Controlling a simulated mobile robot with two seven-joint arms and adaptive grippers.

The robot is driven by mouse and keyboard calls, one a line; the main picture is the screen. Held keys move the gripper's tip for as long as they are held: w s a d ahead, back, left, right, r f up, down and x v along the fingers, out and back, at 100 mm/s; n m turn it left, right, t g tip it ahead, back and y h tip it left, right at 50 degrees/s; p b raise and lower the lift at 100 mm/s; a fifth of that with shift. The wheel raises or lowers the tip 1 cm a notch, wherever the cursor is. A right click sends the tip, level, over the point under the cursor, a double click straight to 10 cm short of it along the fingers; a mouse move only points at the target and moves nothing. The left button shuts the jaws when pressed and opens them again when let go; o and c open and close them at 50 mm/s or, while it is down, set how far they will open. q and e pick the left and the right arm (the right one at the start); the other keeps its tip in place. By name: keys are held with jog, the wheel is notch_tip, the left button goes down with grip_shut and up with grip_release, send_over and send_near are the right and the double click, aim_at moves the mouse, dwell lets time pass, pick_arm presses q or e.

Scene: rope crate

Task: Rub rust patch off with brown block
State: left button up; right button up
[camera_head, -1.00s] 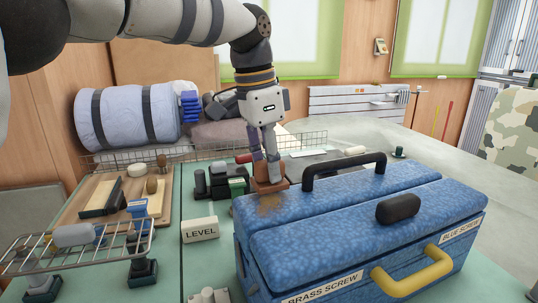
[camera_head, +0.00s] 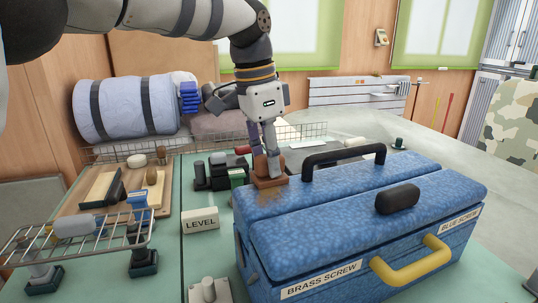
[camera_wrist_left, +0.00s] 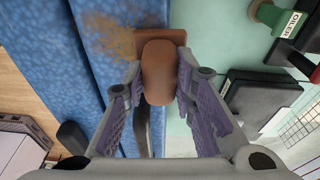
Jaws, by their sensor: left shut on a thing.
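The brown block (camera_head: 268,182) rests on the lid of the blue toolbox (camera_head: 360,211), near its back left corner. My left gripper (camera_head: 267,163) is shut on the block from above. The left wrist view shows the block's rounded grip (camera_wrist_left: 157,72) between the two fingers (camera_wrist_left: 160,80) and its flat base on the lid's edge. The rust patch (camera_wrist_left: 112,38) is an orange-brown smear on the blue lid, beside the block in the wrist view. In the head view it is faint, just in front of the block, which may hide part of it. My right gripper is not in view.
The toolbox has a black handle (camera_head: 345,154), a black knob (camera_head: 397,200) and a yellow handle (camera_head: 412,266). A LEVEL sign (camera_head: 200,220) stands to its left. A wire rack (camera_head: 78,243) is at the left.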

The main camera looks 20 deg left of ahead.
pick_arm(q)
jog(key=shift+s+d+r, duration=0.1)
jog(key=shift+s+d, duration=1.05)
jog(key=shift+s, duration=0.3)
jog(key=shift+s+d+f, duration=0.2)
jog(key=shift+s+d, duration=1)
jog(key=shift+s, duration=0.3)
jog(key=shift+w+a, duration=0.7)
jog(key=shift+w, duration=0.2)
jog(key=shift+w+a+r, duration=0.1)
jog(key=shift+w+a, duration=0.4)
jog(key=shift+w, duration=0.1)
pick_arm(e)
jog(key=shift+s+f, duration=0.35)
